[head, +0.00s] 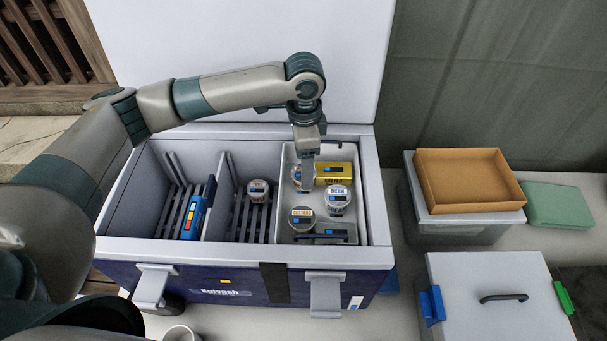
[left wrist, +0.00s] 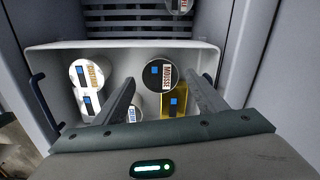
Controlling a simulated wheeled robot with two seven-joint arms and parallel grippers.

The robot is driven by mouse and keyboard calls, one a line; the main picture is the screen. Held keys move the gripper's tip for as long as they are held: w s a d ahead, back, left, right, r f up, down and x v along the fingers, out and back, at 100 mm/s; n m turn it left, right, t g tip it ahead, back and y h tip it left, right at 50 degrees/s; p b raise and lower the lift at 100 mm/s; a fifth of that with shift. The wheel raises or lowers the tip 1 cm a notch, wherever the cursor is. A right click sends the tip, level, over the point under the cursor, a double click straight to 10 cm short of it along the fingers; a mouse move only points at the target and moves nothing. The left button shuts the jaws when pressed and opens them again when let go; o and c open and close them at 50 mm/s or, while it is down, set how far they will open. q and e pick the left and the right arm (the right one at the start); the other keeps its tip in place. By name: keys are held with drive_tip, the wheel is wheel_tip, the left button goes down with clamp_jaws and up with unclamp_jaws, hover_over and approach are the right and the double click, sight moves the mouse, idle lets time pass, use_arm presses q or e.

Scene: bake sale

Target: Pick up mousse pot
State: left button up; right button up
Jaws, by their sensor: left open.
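The mousse pot (left wrist: 159,76) is a round pot with a dark lid and a white label reading MOUSSE, in the light grey tray (left wrist: 205,57) in the left wrist view. In the head view it is the pot (head: 297,174) at the tray's back left, partly hidden by my gripper. My left gripper (head: 307,178) points down into the tray from above. In the left wrist view its open fingers (left wrist: 160,84) stand to either side of the mousse pot's near part. Whether they touch it I cannot tell. My right gripper is not in view.
The tray also holds a custard pot (head: 301,219), a cream pot (head: 338,199), a yellow box (head: 335,170) and a grey box (head: 332,232). The cooler's (head: 112,246) racks hold another pot (head: 258,190) and a blue pack (head: 194,218). The raised lid (head: 230,40) stands behind.

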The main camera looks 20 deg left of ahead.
use_arm(q)
drive_tip(key=shift+f, duration=0.85)
drive_tip(key=c, duration=1.1)
drive_tip(key=shift+r, duration=0.1)
drive_tip(key=shift+r, duration=0.5)
drive_tip(key=shift+r+b, duration=1.35)
drive_tip(key=shift+r, duration=3.1)
